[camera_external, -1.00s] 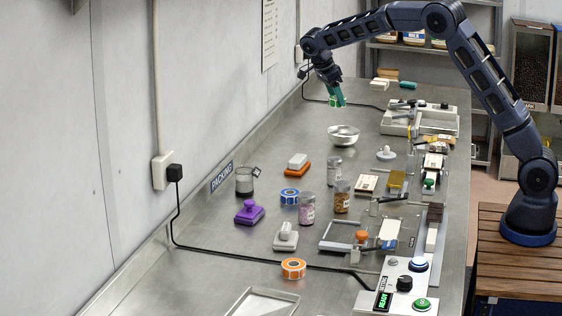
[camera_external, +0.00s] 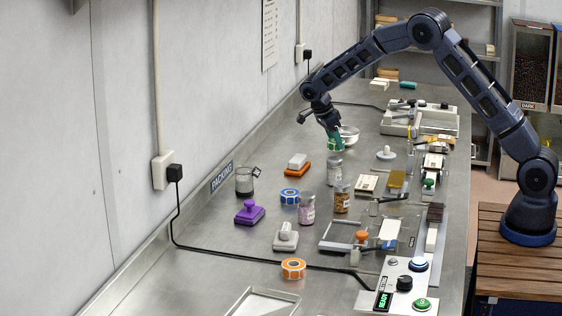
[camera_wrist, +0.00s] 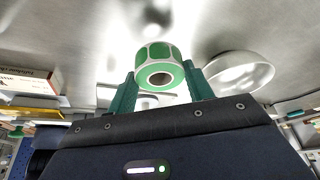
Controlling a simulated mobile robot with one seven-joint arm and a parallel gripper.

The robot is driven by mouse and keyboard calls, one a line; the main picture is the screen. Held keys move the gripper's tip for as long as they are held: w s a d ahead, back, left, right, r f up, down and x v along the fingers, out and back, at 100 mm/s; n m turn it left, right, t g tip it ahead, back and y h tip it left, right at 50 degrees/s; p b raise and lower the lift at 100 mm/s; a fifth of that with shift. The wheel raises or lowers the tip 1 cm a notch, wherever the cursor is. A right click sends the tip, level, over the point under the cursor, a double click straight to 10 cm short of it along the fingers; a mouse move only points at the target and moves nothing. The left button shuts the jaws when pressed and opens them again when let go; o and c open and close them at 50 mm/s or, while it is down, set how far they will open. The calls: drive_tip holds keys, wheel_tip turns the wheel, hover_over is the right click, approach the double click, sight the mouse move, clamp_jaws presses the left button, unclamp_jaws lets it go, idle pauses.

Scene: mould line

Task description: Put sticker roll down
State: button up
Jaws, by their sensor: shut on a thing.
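The green sticker roll (camera_wrist: 158,66) is between the two green fingers of my gripper (camera_wrist: 160,88) in the wrist view. In the external view, the green sticker roll (camera_external: 334,145) shows at the tip of my gripper (camera_external: 335,138), low over the steel bench, in front of the metal bowl. I cannot tell whether the roll touches the bench. A blue sticker roll (camera_external: 290,196) and an orange sticker roll (camera_external: 293,268) lie on the bench nearer the camera.
The metal bowl (camera_external: 349,134) is close beside the roll, and it also shows in the wrist view (camera_wrist: 240,72). A lidded jar (camera_external: 334,169) stands just in front of it. An orange-based block (camera_external: 297,165) lies to the left. Bench by the wall is clear.

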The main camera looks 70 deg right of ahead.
sight(332, 141)
drive_tip(key=shift+f, duration=1.6)
drive_tip(key=shift+f, duration=0.1)
drive_tip(key=o, duration=1)
drive_tip(key=shift+c, duration=0.2)
